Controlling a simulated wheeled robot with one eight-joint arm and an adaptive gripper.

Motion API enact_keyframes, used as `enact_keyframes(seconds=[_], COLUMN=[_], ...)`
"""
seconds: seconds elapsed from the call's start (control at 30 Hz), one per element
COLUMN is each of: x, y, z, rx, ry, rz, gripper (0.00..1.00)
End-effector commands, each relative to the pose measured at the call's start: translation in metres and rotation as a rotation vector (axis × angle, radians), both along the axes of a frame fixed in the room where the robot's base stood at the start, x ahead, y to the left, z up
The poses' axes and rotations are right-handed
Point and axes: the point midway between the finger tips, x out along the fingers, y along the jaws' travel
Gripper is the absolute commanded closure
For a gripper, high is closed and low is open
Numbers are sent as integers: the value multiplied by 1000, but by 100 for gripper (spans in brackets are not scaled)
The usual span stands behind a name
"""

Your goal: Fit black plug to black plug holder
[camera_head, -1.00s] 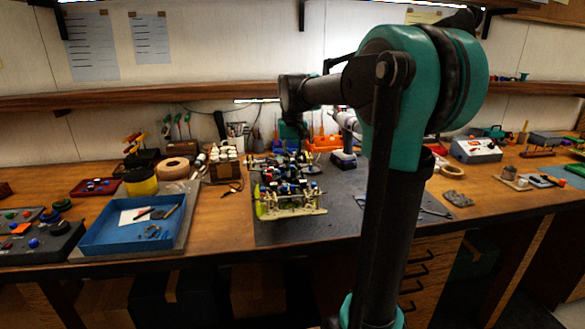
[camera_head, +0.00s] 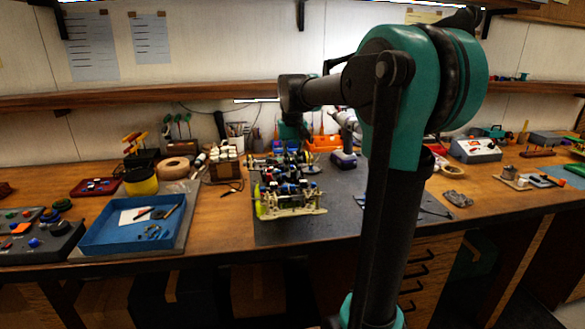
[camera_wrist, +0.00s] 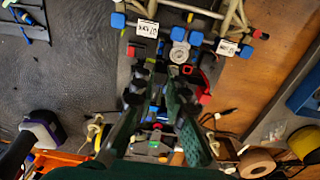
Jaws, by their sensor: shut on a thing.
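The RC racecar (camera_head: 290,200) stands on a dark mat at the middle of the bench. My gripper (camera_wrist: 158,82) is over the car's chassis in the wrist view, its two dark green fingers pointing down at it. In the head view my gripper (camera_head: 291,133) is small, above the far end of the car. The fingers are closed on a small dark piece, seemingly the black plug, which hardly stands out from the fingertips and chassis. Blue, red and green connectors lie around the fingertips. I cannot tell the black plug holder from the other dark parts.
A blue tray (camera_head: 130,225) with small parts lies to the left. An orange bin (camera_head: 326,143) and a purple-grey tool (camera_head: 344,160) stand behind the car. A tape roll (camera_wrist: 257,163) is near the car in the wrist view. The mat (camera_head: 375,205) right of the car is mostly bare.

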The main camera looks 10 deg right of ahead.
Motion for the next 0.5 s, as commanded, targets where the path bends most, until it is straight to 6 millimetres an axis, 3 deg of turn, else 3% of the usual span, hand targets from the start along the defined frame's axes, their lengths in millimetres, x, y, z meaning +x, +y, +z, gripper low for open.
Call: enact_keyframes(seconds=[0.5], x=[0], y=[0], z=[-12], rx=[0], ry=[0], rz=[0], gripper=[100])
